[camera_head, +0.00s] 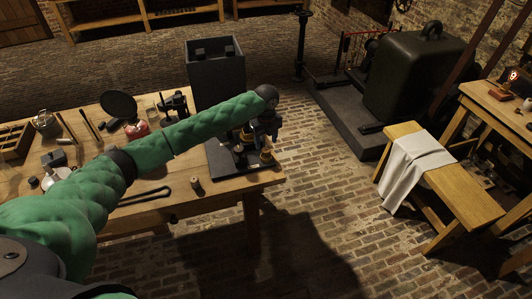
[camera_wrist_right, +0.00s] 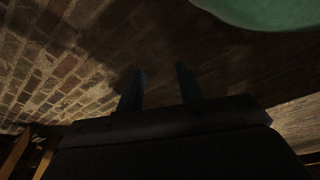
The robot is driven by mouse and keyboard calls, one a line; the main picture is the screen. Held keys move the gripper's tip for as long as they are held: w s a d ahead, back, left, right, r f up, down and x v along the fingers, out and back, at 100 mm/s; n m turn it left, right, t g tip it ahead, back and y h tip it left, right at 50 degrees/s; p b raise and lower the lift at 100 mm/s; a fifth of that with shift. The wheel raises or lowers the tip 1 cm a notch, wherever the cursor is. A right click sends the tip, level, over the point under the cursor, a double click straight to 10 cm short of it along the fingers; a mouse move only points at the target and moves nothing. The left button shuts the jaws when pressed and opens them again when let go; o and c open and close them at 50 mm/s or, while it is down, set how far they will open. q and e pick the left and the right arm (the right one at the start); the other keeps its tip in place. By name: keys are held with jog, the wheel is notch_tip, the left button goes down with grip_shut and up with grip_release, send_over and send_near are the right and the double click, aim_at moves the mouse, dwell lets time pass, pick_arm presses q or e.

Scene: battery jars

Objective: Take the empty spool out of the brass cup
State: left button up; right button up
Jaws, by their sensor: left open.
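My left gripper (camera_head: 268,137) is open, pointing down above the black stand (camera_head: 222,162) at the table's right end. A small brass-coloured cup-like piece (camera_head: 267,157) stands just below its fingers. Another brass-coloured piece (camera_head: 246,136) shows beside it, partly behind my gripper. I cannot make out the empty spool in either one; the parts there are small and dark. My right gripper (camera_wrist_right: 160,82) shows only in the right wrist view, with its two fingers apart and nothing between them, over brick floor.
The wooden table (camera_head: 148,219) holds a small wooden cylinder (camera_head: 196,184), a black wrench-like tool (camera_head: 146,196) and a red-based item (camera_head: 137,129). A tall grey bin (camera_head: 215,80) stands behind. A bench with a white cloth (camera_head: 415,162) is to the right, with open floor between.

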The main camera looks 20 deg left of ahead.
aim_at(266, 150)
pick_arm(q)
notch_tip(266, 150, down, 3)
jog(key=shift+p, duration=0.95)
jog(key=shift+f, duration=0.6)
pick_arm(e)
jog(key=shift+s+d+f, duration=0.3)
jog(key=shift+s+f, duration=0.15)
jog(key=shift+s, duration=0.2)
jog(key=shift+s+d+f, duration=0.3)
jog(key=shift+s+f, duration=0.2)
jog(key=shift+s, duration=0.2)
jog(key=shift+s+d+f, duration=0.3)
jog(key=shift+s+f, duration=0.15)
jog(key=shift+s, duration=0.2)
pick_arm(q)
jog(key=shift+c, duration=0.3)
jog(key=c, duration=1)
pick_arm(e)
jog(key=shift+d, duration=0.1)
